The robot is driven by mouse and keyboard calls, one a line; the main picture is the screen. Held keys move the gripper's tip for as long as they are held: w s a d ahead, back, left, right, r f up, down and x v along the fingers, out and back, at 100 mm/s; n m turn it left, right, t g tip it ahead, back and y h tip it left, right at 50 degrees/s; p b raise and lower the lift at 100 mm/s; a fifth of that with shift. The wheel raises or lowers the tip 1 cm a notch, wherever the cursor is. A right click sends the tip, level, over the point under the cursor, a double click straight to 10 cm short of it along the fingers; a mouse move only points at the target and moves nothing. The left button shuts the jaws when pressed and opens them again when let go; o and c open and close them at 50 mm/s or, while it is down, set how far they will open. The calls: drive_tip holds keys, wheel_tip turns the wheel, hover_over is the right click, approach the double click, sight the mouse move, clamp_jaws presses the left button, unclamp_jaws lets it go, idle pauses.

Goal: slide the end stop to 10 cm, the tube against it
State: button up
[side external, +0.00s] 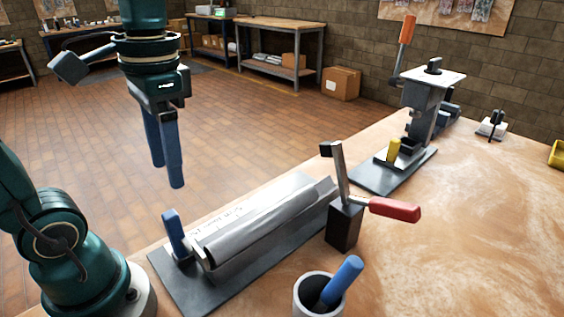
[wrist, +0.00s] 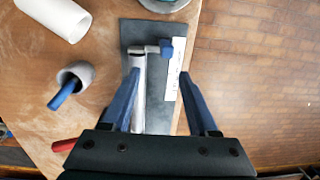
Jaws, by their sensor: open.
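The grey tube (side external: 262,222) lies in a cradle on a dark base plate (side external: 166,279); it also shows in the wrist view (wrist: 138,92), partly hidden by a finger. The end stop, with a blue handle (side external: 175,232), stands at the tube's near-left end. In the wrist view the stop's blue knob (wrist: 173,48) sits beside the white scale strip (wrist: 177,72), its metal arm crossing the tube's end. Whether stop and tube touch, I cannot tell. The scale marks are too small to read. My gripper (side external: 167,177) is open and empty, above the plate and apart from the stop.
A clamp with a red handle (side external: 394,209) stands beside the tube's far end. A grey cup (side external: 309,298) holding a blue-handled tool stands in front. A press-like fixture with an orange lever (side external: 406,32) stands farther back. The bench's right side is mostly clear.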

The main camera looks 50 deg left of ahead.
drive_tip(key=a+g, duration=0.2)
drive_tip(key=g, duration=0.2)
hover_over(169, 236)
drive_tip(key=w, duration=0.2)
drive_tip(key=shift+h, duration=0.3)
wheel_tip(169, 236, down, 10)
drive_tip(key=shift+a+r, duration=0.1)
drive_tip(key=shift+x, duration=2.75)
clamp_jaws()
drive_tip(key=shift+w, duration=0.1)
